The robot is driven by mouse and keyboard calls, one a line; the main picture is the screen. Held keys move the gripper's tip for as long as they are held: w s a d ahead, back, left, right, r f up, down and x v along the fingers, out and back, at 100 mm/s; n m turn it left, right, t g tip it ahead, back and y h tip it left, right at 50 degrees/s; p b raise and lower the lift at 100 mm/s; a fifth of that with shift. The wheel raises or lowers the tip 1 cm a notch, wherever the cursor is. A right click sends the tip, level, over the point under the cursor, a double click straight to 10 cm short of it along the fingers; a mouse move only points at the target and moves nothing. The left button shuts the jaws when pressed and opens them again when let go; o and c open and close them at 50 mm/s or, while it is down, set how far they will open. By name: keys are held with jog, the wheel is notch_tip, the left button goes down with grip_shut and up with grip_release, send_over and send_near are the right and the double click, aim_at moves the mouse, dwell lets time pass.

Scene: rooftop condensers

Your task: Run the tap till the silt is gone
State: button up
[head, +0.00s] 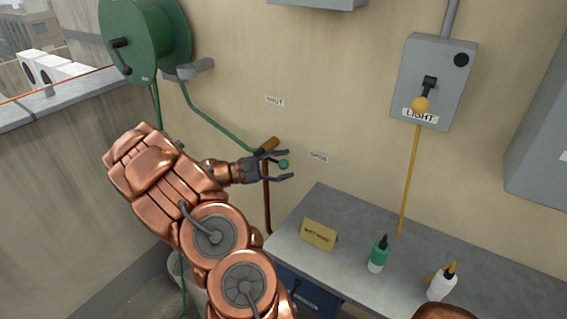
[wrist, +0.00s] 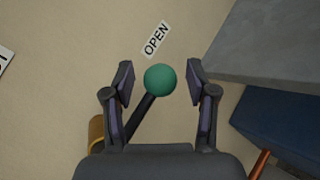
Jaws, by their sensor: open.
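The tap's lever ends in a green ball knob (wrist: 160,80), which also shows in the head view (head: 283,164). The dark lever arm (wrist: 138,118) points toward the OPEN label (wrist: 156,38). The brass tap body (head: 268,145) sits on a copper pipe (head: 267,195) against the wall, with a green hose (head: 215,122) running to it. My gripper (head: 284,164) is open, with one finger on each side of the knob; I see gaps between knob and fingers in the wrist view. The tap's outlet and any water are not visible.
A green hose reel (head: 145,40) hangs upper left. A grey bench (head: 345,225) at right carries a yellow sign (head: 319,234) and two bottles, one green (head: 379,252), one white (head: 440,284). A grey LIGHT switch box (head: 436,75) is above. A pale bucket (head: 190,275) stands partly hidden below my arm.

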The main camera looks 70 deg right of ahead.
jog(key=shift+s+f, duration=0.1)
jog(key=shift+s, duration=0.05)
grip_shut()
dwell(0.4)
